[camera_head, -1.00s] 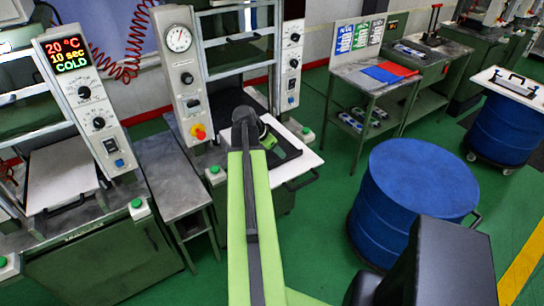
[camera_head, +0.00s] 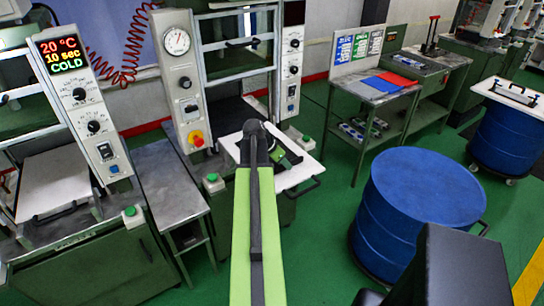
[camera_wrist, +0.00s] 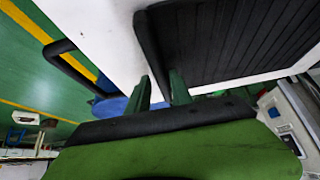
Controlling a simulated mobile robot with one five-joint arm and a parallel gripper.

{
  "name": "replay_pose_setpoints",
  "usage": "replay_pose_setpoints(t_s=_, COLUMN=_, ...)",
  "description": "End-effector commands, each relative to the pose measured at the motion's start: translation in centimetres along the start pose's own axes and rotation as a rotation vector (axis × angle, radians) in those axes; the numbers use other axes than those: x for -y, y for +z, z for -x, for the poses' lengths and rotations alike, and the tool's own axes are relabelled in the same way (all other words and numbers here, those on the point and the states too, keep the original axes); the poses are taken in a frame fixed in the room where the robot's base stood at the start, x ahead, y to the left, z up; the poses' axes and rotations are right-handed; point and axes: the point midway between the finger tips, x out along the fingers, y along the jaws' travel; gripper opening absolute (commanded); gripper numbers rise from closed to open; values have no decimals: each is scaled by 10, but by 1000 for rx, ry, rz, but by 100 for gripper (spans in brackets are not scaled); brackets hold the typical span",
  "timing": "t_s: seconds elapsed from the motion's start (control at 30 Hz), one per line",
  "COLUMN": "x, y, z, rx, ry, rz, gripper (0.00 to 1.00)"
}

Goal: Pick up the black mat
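The black mat (camera_wrist: 240,38) is ribbed, with a thick smooth edge, and fills the upper right of the wrist view. It appears to lie on a white plate (camera_wrist: 95,25). My gripper (camera_wrist: 161,82) is at the mat's near edge. Its two dark green fingers stand a little apart, with the mat's thick edge seen between their tips. I cannot tell whether they touch it. In the head view my gripper (camera_head: 285,158) is over the white plate of the middle press, and my arm hides most of the mat's place.
A press with a lit COLD display (camera_head: 68,55) stands at left, beside a narrow metal table (camera_head: 165,185). A blue drum (camera_head: 418,215) stands right of the plate. A table with blue and red sheets (camera_head: 390,82) is behind. Green floor between is clear.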

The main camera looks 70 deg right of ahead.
Motion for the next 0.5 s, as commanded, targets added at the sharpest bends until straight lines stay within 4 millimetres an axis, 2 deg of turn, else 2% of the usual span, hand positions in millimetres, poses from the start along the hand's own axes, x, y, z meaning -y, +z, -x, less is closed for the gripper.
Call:
replay_pose_setpoints(t_s=0.03, x=0, y=0, z=0, rx=0, ry=0, rz=0, gripper=19)
replay_pose_setpoints(t_s=0.2, x=0, y=0, z=0, rx=0, ry=0, rz=0, gripper=0)
replay_pose_setpoints(t_s=0.5, x=0, y=0, z=0, rx=0, ry=0, rz=-1, gripper=0)
